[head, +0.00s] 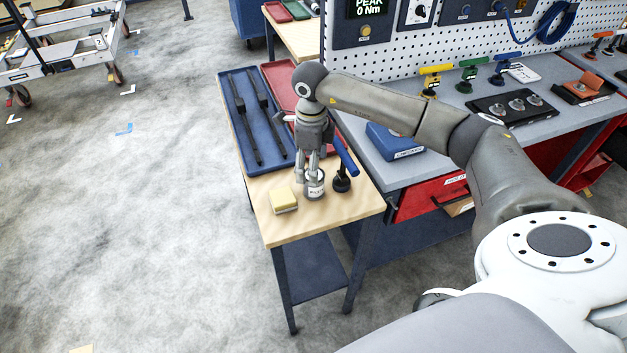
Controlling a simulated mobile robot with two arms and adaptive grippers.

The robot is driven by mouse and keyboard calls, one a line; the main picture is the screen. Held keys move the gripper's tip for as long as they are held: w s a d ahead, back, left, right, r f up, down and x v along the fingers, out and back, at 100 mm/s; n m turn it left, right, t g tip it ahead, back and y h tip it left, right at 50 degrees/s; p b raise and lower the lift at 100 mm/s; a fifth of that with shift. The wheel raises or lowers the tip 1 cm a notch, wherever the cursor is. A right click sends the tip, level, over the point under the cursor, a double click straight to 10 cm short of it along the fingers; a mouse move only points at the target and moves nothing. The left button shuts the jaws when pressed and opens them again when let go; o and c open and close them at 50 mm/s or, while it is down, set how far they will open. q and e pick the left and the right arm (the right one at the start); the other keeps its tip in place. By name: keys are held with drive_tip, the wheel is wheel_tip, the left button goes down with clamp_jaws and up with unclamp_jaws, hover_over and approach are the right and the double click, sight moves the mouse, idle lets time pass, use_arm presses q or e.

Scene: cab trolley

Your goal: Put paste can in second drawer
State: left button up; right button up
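The paste can (315,189) is a small grey can with a white label. It stands upright near the front of the light wooden side table (335,212). My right gripper (312,174) points down at the can, with its fingers at the can's top and side. Whether they press on it cannot be told from this view. A red drawer (425,199) under the grey workbench is partly open, and its inside is mostly hidden by my arm. Another red drawer unit (590,168) shows farther right. My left gripper is not in view.
A blue tray (247,120) with dark tools and a red tray (280,80) lie behind. A blue box (394,142) sits on the bench.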

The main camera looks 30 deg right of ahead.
drive_tip(key=f+p, duration=0.1)
drive_tip(key=f, duration=0.1)
drive_tip(key=s+f+p, duration=0.1)
drive_tip(key=f, duration=0.2)
drive_tip(key=shift+f+p, duration=0.1)
drive_tip(key=shift+p, duration=0.3)
drive_tip(key=shift+f, duration=0.25)
drive_tip(key=shift+w, duration=0.1)
drive_tip(key=c, duration=1.3)
drive_tip(key=shift+r, duration=0.1)
